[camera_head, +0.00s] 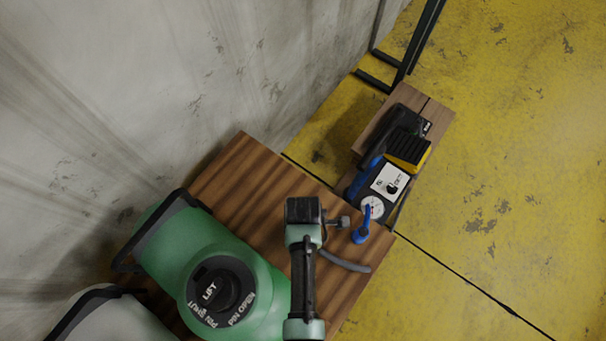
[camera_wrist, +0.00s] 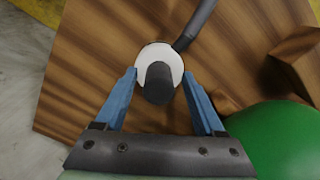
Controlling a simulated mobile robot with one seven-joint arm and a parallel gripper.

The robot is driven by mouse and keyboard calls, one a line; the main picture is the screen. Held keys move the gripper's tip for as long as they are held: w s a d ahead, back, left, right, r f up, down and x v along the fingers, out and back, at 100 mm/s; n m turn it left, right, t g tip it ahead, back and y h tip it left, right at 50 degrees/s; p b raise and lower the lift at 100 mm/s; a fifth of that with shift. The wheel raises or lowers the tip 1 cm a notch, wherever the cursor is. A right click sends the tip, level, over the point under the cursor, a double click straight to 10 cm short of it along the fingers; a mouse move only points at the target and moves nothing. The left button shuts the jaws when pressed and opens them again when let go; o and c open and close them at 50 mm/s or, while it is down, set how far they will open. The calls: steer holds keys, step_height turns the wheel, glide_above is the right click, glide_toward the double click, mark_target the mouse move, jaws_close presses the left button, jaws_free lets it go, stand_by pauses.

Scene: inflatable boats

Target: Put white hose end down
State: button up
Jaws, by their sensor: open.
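The white hose end (camera_wrist: 145,57) is a round white flange with a dark stub, over the brown wooden top in the wrist view. My gripper (camera_wrist: 160,74) is open, with its blue fingertips close on either side of the flange. I cannot tell whether the flange rests on the wood or is slightly above it. A grey hose (camera_wrist: 198,27) runs from it toward the upper right. In the head view the hose (camera_head: 346,263) shows on the wooden top, right of my arm. My fingers and the hose end are hidden there under my dark wrist.
The wooden top (camera_head: 232,165) has bare room at upper left. A green inflatable (camera_head: 170,235) with a black valve (camera_head: 222,290) lies at lower left. A black-and-yellow pump (camera_head: 405,150) with a gauge (camera_head: 372,207) and blue parts is at right. A concrete wall (camera_head: 130,80) stands at left.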

step_height(320, 180, up, 12)
steer(key=shift+f+p, duration=0.25)
steer(key=shift+p, duration=0.9)
steer(key=w+r+m+t, duration=0.5)
steer(key=w+r+t, duration=0.3)
steer(key=w+r, duration=0.9)
steer(key=w+r+m+t, duration=0.2)
steer(key=w+r+t, duration=0.1)
steer(key=r, duration=0.5)
steer(key=w+r+m+t, duration=0.1)
steer(key=w+r+t, duration=0.15)
steer(key=r, duration=0.55)
step_height(320, 180, up, 25)
steer(key=s+m+t, duration=0.2)
steer(key=m+t, duration=0.3)
steer(key=t, duration=0.3)
steer(key=s+r+m+t, duration=0.2)
steer(key=s+r, duration=0.3)
steer(key=r, duration=0.3)
steer(key=s+r+m+t, duration=0.2)
steer(key=s+r+t, duration=0.2)
steer(key=s+r, duration=0.2)
steer(key=shift+r, duration=0.85)
